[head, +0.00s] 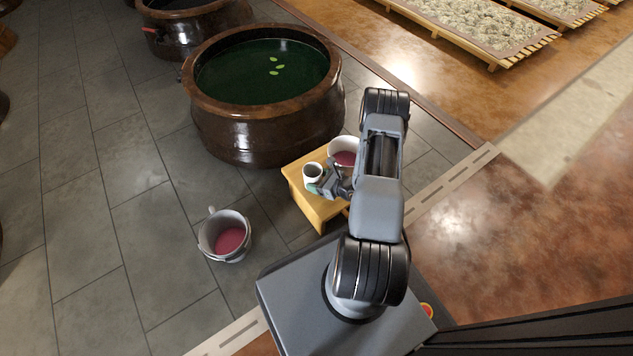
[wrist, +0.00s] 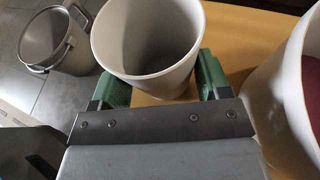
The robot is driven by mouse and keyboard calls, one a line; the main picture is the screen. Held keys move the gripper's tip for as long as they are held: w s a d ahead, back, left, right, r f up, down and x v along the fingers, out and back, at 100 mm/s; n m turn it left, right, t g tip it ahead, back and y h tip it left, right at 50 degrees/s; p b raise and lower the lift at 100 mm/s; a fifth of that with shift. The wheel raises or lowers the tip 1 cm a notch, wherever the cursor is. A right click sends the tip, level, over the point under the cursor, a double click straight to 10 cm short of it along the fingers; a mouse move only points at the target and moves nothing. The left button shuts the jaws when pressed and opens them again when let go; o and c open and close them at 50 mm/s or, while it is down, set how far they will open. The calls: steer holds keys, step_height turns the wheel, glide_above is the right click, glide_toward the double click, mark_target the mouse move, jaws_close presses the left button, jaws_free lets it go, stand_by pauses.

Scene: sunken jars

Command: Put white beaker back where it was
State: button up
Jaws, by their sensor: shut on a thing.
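The white beaker (head: 313,171) is upright on or just above the small yellow wooden stool (head: 318,208) beside the large brown jar; I cannot tell if its base touches the wood. My gripper (head: 322,187) is shut on the beaker. In the wrist view the beaker (wrist: 147,45) stands between the green finger pads of my gripper (wrist: 158,82), open side up, and its inside looks empty. The yellow wood (wrist: 240,40) shows behind and below it. The beaker's lower part is partly hidden by my gripper.
A white pot with dark red contents (head: 345,153) stands on the stool close right of the beaker. A grey bucket with red contents (head: 227,238) stands on the tiles to the left. The big brown jar (head: 262,135) holds green liquid with several leaves.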

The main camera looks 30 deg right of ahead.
steer(key=shift+f, duration=0.1)
steer(key=o, duration=1.1)
